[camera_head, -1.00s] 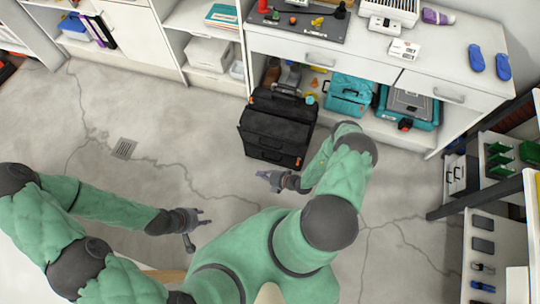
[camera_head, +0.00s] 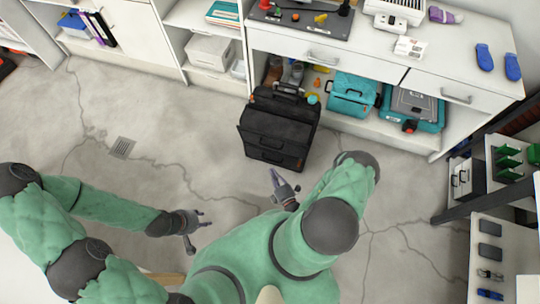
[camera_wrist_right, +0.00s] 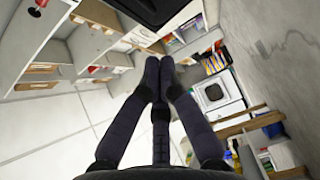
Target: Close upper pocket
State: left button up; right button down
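The black case (camera_head: 279,130) stands on the floor in front of the bench, its front panel leaning outward and its top part standing up at the back. I cannot make out its separate pockets clearly. My left gripper (camera_head: 197,221) is open and empty over the floor, well left of the case.
Behind the case, the bench's lower shelf (camera_head: 345,122) holds a teal bag (camera_head: 351,96) and a teal toolbox (camera_head: 412,107). A dark rack (camera_head: 455,205) stands at the right. The floor (camera_head: 150,110) left of the case is clear.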

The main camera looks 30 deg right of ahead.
pick_arm(q)
jog(key=shift+f+b, duration=1.4)
jog(key=shift+f, duration=0.1)
pick_arm(e)
jog(key=w+d, duration=0.3)
jog(key=w, duration=0.5)
jog(key=shift+w+d+f, duration=0.2)
jog(key=shift+w+f, duration=0.05)
jog(key=shift+w, duration=0.15)
